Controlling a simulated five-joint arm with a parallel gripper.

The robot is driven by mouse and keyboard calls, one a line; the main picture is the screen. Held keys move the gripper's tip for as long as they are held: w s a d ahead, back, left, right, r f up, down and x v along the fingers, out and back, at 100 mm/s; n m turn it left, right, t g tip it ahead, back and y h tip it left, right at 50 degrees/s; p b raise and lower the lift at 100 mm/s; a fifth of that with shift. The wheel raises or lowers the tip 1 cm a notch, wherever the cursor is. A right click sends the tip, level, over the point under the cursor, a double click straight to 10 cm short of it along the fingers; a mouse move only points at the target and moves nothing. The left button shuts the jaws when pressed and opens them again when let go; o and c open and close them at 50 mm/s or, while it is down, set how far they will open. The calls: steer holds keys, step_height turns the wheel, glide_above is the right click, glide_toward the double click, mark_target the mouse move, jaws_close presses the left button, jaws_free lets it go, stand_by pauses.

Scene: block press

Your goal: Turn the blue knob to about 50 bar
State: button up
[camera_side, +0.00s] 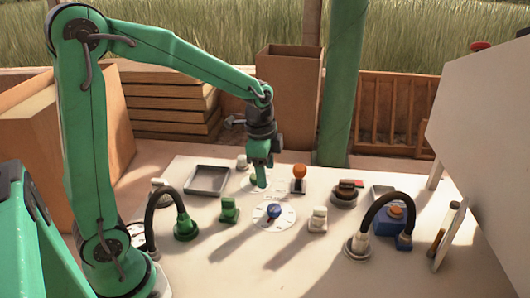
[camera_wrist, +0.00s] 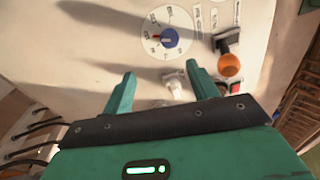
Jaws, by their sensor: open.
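The blue knob (camera_side: 273,211) sits on a round white dial (camera_side: 262,222) with a printed scale, near the middle of the white table. In the wrist view the blue knob (camera_wrist: 169,39) is at the top centre on its dial (camera_wrist: 150,28), with a red mark on the knob's left. The scale numbers are too small to read. My gripper (camera_side: 262,184) points down above the table, behind the dial in the side view, apart from the knob. In the wrist view my gripper (camera_wrist: 160,69) shows two spread green fingers with nothing held, below the knob.
An orange ball-topped lever (camera_side: 299,172) stands behind the dial, close to my gripper. A white switch (camera_side: 317,220) stands right of the dial and a green block (camera_side: 229,210) left. A grey tray (camera_side: 207,180) lies further left. Dark curved hoses arch at both sides.

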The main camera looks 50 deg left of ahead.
mark_target(274, 208)
steer(key=w+f+m, duration=0.1)
steer(key=f, duration=0.1)
steer(key=w+f+m+g, duration=0.1)
steer(key=f, duration=0.1)
steer(key=w+a+f+m, duration=0.1)
steer(key=w+f, duration=0.1)
steer(key=shift+a+f, duration=0.1)
steer(key=shift+f, duration=0.3)
steer(key=shift+f, duration=0.15)
steer(key=shift+f, duration=3.75)
steer(key=c, duration=1)
